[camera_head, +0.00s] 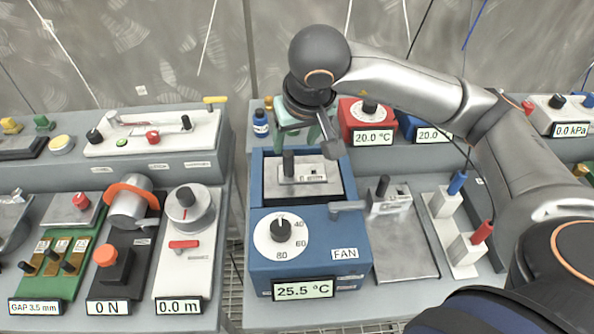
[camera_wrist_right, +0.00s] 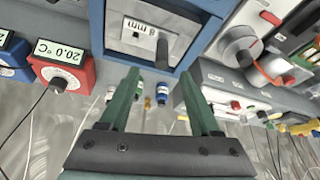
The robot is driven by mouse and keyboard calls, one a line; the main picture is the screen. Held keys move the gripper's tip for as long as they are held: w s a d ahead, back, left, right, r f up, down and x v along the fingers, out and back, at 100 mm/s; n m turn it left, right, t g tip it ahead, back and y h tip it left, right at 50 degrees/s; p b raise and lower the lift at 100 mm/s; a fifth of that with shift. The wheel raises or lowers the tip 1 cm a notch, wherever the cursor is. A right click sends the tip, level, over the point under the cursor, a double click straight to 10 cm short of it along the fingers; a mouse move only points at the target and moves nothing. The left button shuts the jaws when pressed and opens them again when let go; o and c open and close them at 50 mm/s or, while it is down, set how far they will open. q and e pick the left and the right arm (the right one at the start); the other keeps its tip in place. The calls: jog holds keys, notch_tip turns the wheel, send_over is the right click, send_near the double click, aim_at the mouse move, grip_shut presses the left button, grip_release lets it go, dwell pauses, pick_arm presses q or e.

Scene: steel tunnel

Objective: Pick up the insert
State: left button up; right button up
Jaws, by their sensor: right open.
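A metal insert (camera_head: 303,177) with a black upright handle sits in the recessed top of the blue FAN unit (camera_head: 262,230). In the right wrist view this insert (camera_wrist_right: 138,34) shows an "8 mm" label and its dark handle. A similar metal block (camera_head: 391,202) with a black handle stands on the grey plate to the right. My right gripper (camera_head: 308,133) has green fingers and is above and behind the blue unit, apart from the insert. In the right wrist view its fingers (camera_wrist_right: 160,76) are spread with nothing between them. My left gripper is out of view.
A red 20.0 °C unit (camera_head: 362,118) and a small blue bottle (camera_head: 261,124) stand behind the blue unit. A white stand with blue and red plugs (camera_head: 457,233) is at the right.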

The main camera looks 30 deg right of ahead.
aim_at(289, 155)
jog(key=x, duration=0.3)
jog(key=shift+w+f, duration=0.1)
jog(key=shift+f, duration=0.25)
jog(key=p+x, duration=0.1)
jog(key=x, duration=0.4)
jog(key=shift+w+a+f+p, duration=0.1)
jog(key=shift+w+f+p, duration=0.05)
jog(key=shift+f+p, duration=0.2)
grip_shut()
jog(key=shift+r, duration=0.15)
dwell(0.6)
